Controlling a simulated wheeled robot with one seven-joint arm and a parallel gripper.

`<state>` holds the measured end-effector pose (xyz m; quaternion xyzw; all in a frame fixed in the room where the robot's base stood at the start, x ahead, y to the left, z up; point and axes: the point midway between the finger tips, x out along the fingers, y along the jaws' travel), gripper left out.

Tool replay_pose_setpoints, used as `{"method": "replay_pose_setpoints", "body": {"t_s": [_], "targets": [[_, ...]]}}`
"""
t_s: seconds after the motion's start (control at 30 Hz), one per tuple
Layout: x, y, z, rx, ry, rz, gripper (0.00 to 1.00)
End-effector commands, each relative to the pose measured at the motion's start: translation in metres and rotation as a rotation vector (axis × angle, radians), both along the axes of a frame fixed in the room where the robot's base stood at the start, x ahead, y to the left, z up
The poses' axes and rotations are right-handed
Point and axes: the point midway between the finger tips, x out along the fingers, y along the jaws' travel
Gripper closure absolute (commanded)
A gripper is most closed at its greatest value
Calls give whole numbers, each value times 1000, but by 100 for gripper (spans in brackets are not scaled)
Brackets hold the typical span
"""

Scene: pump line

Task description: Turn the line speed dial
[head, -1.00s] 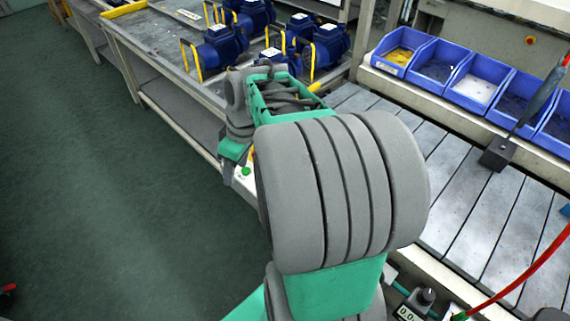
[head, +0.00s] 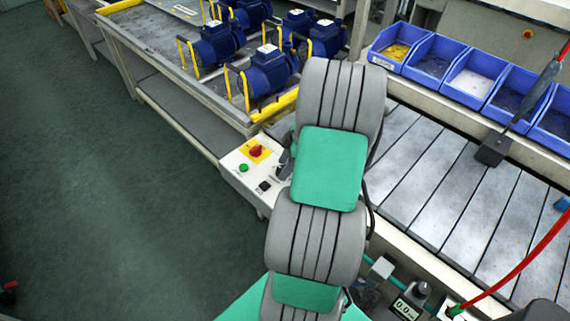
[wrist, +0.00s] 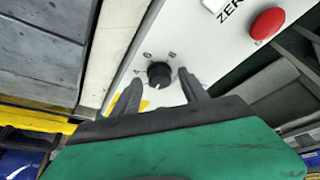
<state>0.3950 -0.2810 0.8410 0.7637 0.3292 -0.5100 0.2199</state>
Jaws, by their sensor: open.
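A round black dial (wrist: 159,73) sits on a pale panel in the wrist view, with small marks around it. My gripper (wrist: 161,84) is open, its two dark fingers pointing at the panel. In the picture one fingertip is on each side of the dial, with a gap on both sides. I cannot tell how far the tips are from the panel.
A red button (wrist: 267,22) and a label stand near the dial. The head view shows a control box (head: 237,166) with a red switch (head: 255,150) and green button. Blue pumps (head: 268,72) stand on the bench behind; a slatted bed (head: 440,190) and blue bins (head: 433,62) lie right.

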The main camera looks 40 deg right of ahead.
Motion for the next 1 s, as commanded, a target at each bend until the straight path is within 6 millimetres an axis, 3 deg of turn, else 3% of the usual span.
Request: {"method": "replay_pose_setpoints", "body": {"t_s": [0.13, 0.77, 1.0], "targets": [[0, 0, 0, 0, 0, 0, 49], [0, 0, 1, 0, 0, 0, 100], [0, 0, 1, -1, 1, -2, 100]]}}
